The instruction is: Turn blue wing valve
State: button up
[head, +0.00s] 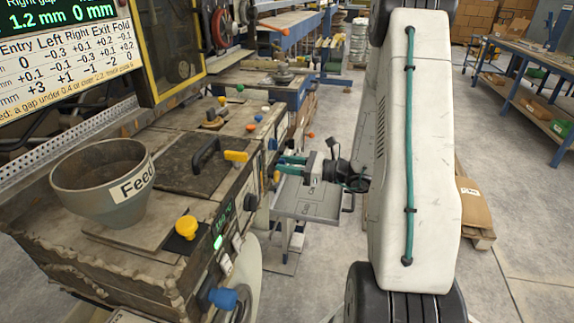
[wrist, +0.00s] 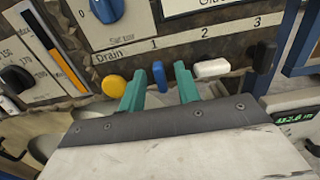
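A blue wing valve (wrist: 159,76) sticks out from the machine's panel in the wrist view, under the label strip marked Drain, 1, 2, 3. It stands upright between a yellow round knob (wrist: 114,87) and a white wing handle (wrist: 212,68). My gripper (wrist: 160,82) has two teal fingers spread apart, one on each side of the blue wing, with gaps visible. Whether the tips reach past the wing's front is hard to tell. In the head view my gripper (head: 284,165) is beside the machine's far right side, and the blue wing cannot be made out there.
A black wing handle (wrist: 265,57) is at the right of the row. A blue dial (wrist: 107,9) sits above the label strip. In the head view a feed funnel (head: 103,182) and another blue knob (head: 222,299) are nearer.

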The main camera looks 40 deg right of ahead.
grip_shut()
jog(key=shift+m, duration=0.3)
jog(key=shift+w+d+f+m, duration=0.1)
jog(key=shift+f+m, duration=0.05)
jog(key=shift+m, duration=4.2)
jog(key=shift+f+m, duration=0.1)
jog(key=shift+m, duration=4.25)
